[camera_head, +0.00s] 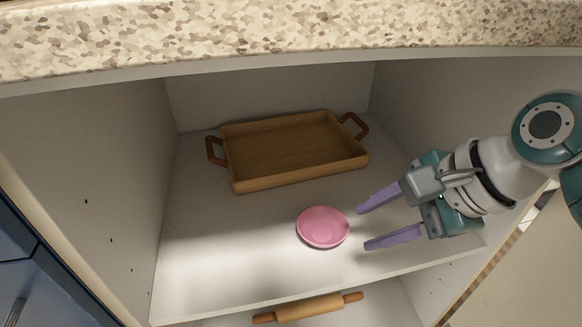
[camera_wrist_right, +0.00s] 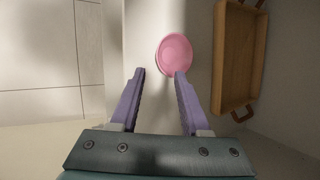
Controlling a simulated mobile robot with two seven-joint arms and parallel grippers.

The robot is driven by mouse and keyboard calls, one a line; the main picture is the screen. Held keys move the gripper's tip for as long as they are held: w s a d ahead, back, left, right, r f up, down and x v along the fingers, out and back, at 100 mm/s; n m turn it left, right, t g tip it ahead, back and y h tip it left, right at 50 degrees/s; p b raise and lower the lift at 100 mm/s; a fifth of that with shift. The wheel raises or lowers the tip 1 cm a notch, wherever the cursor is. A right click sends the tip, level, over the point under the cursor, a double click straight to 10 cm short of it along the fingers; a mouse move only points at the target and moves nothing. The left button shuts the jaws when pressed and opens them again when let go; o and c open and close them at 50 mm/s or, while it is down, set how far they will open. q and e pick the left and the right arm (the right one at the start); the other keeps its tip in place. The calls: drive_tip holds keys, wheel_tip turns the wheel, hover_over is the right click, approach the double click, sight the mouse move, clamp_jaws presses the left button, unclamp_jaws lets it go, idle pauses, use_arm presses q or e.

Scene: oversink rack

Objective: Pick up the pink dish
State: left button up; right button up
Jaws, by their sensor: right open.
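The pink dish (camera_head: 323,227) is a small round shallow plate lying flat on the white shelf (camera_head: 230,265) in the head view. In the right wrist view the pink dish (camera_wrist_right: 174,54) lies beyond the fingertips, more toward the right finger. My right gripper (camera_head: 362,228) reaches in from the right with its purple fingers open and empty. Its fingertips point at the dish and stop a little short of its right side. The right gripper (camera_wrist_right: 160,72) also shows open in the wrist view. My left gripper is not in view.
A wooden tray (camera_head: 235,187) with two brown handles sits behind the dish. A rolling pin (camera_head: 308,308) lies on a lower level in front. Cabinet walls close in the left and right sides, and a speckled countertop (camera_head: 290,35) lies above. The shelf left of the dish is clear.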

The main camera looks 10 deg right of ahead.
sight(330, 244)
drive_tip(key=b+x, duration=0.3)
drive_tip(key=x, duration=0.1)
drive_tip(key=shift+w+a+f, duration=0.1)
drive_tip(key=shift+a+f, duration=0.05)
drive_tip(key=shift+f, duration=0.2)
drive_tip(key=b+x, duration=0.4)
drive_tip(key=shift+f, duration=0.3)
drive_tip(key=shift+w+a+f+b, duration=0.15)
drive_tip(key=shift+f+b, duration=0.1)
drive_tip(key=shift+b, duration=0.05)
drive_tip(key=shift+r, duration=0.1)
clamp_jaws()
